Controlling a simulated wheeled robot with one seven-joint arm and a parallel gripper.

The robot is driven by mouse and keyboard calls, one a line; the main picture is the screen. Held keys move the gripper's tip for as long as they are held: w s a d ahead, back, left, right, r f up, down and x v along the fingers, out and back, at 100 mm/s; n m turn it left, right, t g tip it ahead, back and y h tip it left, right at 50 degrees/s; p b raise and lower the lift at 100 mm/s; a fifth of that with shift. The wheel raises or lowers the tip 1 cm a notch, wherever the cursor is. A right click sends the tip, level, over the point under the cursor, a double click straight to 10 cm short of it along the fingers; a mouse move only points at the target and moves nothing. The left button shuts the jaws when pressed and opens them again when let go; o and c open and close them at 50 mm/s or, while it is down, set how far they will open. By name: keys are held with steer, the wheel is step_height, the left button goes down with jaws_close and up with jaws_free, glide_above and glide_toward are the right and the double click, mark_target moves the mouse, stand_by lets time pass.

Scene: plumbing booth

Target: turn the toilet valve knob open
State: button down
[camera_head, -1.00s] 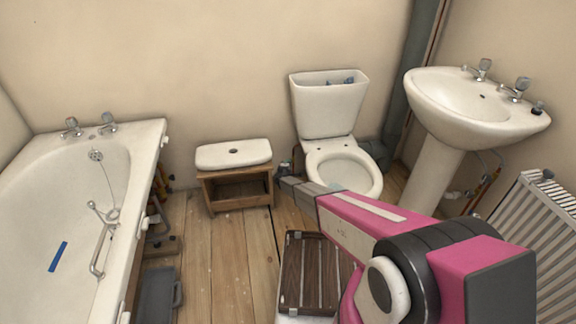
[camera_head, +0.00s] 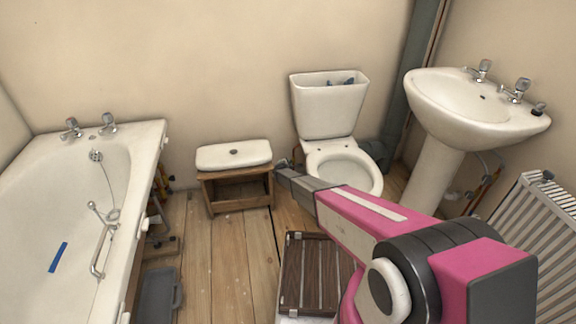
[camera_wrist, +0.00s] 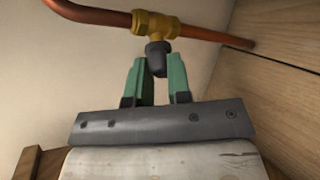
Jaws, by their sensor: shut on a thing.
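The valve knob (camera_wrist: 157,57) is small and dark grey, hanging below a brass valve body (camera_wrist: 158,24) on a copper pipe (camera_wrist: 92,14) in the wrist view. My gripper (camera_wrist: 156,64) has green fingers, one on each side of the knob, and is shut on it near the fingertips. In the head view, my gripper's end lies between the small wooden stool and the toilet (camera_head: 345,165), and the knob cannot be made out there.
The wooden stool (camera_head: 238,191) bears a white cistern lid (camera_head: 233,154) left of the toilet. The bath (camera_head: 75,210) is at left, the basin (camera_head: 475,105) and radiator (camera_head: 540,235) at right. A slatted wooden mat (camera_head: 315,275) lies on the floor.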

steer(key=shift+w, duration=0.2)
steer(key=c, duration=1.1)
jaws_free()
steer(key=shift+o, duration=0.2)
steer(key=shift+s+f+t, duration=0.1)
steer(key=shift+s+t, duration=0.05)
steer(key=shift+t, duration=0.15)
